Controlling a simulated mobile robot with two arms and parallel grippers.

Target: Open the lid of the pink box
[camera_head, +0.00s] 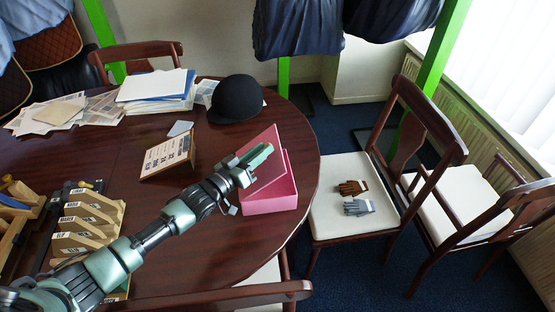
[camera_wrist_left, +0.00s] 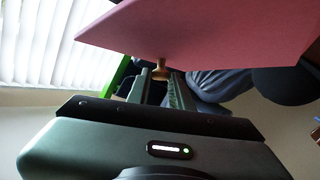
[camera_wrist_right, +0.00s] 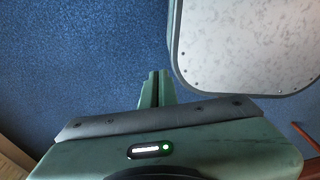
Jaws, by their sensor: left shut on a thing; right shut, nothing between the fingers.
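The pink box (camera_head: 271,205) stands on the dark wooden table near its right edge. Its pink lid (camera_head: 266,176) is raised and tilted steeply, with an opening showing on its right side. My left gripper (camera_head: 258,156) is at the lid's left face. In the left wrist view, my left gripper (camera_wrist_left: 168,85) is shut on a small brass-coloured knob (camera_wrist_left: 160,72) on the lid (camera_wrist_left: 205,35). The inside of the box is mostly hidden. My right gripper (camera_wrist_right: 155,88) is shut and empty above blue carpet, seen only in the right wrist view.
A black riding hat (camera_head: 236,99), a paper stack (camera_head: 155,92) and a wooden-framed sign (camera_head: 167,156) are on the table. Wooden racks (camera_head: 88,222) stand at the left. A chair (camera_head: 345,222) with gloves (camera_head: 356,207) is right of the table.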

